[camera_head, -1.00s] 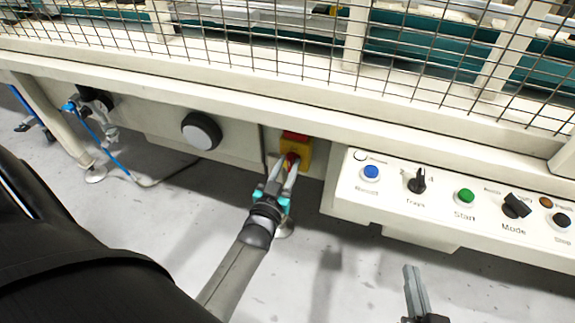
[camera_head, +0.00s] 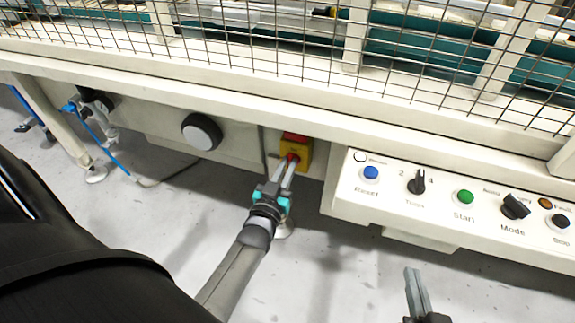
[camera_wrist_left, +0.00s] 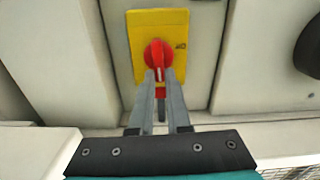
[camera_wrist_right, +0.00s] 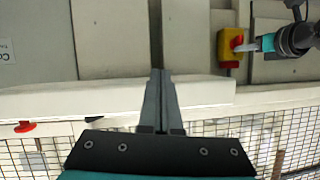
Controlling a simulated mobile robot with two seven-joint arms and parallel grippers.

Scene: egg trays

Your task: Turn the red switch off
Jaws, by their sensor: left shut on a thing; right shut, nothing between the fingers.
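The red switch (camera_wrist_left: 157,54) is a round red knob on a yellow plate (camera_wrist_left: 172,22), fixed to the machine's light panel. In the head view the yellow plate (camera_head: 304,155) shows below the machine's beam, partly hidden by my left gripper (camera_head: 288,165). In the left wrist view my left gripper (camera_wrist_left: 160,78) has its fingertips on either side of the knob's handle and is shut on it. My right gripper (camera_head: 411,270) is shut and empty, apart from the machine below the control panel. The yellow plate also shows in the right wrist view (camera_wrist_right: 224,48).
A control panel (camera_head: 345,190) with several buttons and knobs juts out right of the switch. A wire mesh guard (camera_head: 240,35) runs above. The floor below is open.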

